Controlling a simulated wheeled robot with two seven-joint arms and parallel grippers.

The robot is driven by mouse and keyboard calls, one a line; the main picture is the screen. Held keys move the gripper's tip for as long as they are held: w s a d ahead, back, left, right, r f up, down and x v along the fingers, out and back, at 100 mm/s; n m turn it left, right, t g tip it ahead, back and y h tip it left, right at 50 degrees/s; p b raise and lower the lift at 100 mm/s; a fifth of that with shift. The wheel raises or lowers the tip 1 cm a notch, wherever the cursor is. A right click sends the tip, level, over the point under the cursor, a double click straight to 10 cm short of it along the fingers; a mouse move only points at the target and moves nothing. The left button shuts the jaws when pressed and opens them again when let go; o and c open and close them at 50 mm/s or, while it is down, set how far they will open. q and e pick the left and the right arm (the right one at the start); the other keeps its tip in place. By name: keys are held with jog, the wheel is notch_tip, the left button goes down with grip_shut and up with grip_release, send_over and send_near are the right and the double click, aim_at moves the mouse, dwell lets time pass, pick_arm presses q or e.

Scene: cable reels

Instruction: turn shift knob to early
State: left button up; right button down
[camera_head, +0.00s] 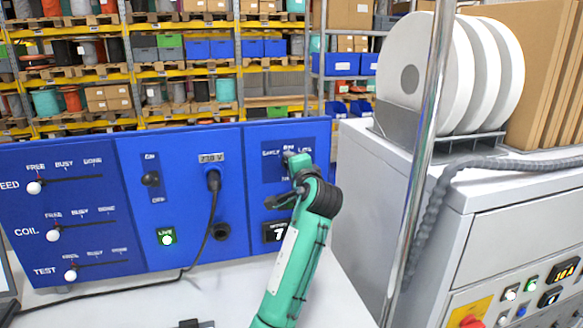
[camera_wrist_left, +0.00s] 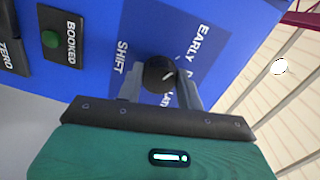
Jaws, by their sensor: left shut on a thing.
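The shift knob (camera_wrist_left: 158,75) is a round black knob on the blue panel, with a short white line pointing right and slightly up in the left wrist view. EARLY is printed to its upper right, SHIFT to its left, and the lowest label is partly hidden by a finger. My left gripper (camera_wrist_left: 160,92) is shut on the knob, one finger on each side. In the head view my green left arm reaches up to the panel, and the left gripper (camera_head: 291,160) covers most of the knob under the EARLY and LATE labels. My right gripper is not in view.
A metal pole (camera_head: 420,150) and a grey cabinet (camera_head: 365,170) with white reels (camera_head: 420,75) stand right of my arm.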

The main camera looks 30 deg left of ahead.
pick_arm(q)
jog(key=shift+f, duration=0.15)
jog(key=o, duration=1)
jog(key=b+v, duration=0.5)
jog(key=v, duration=0.9)
jog(key=shift+a, duration=0.1)
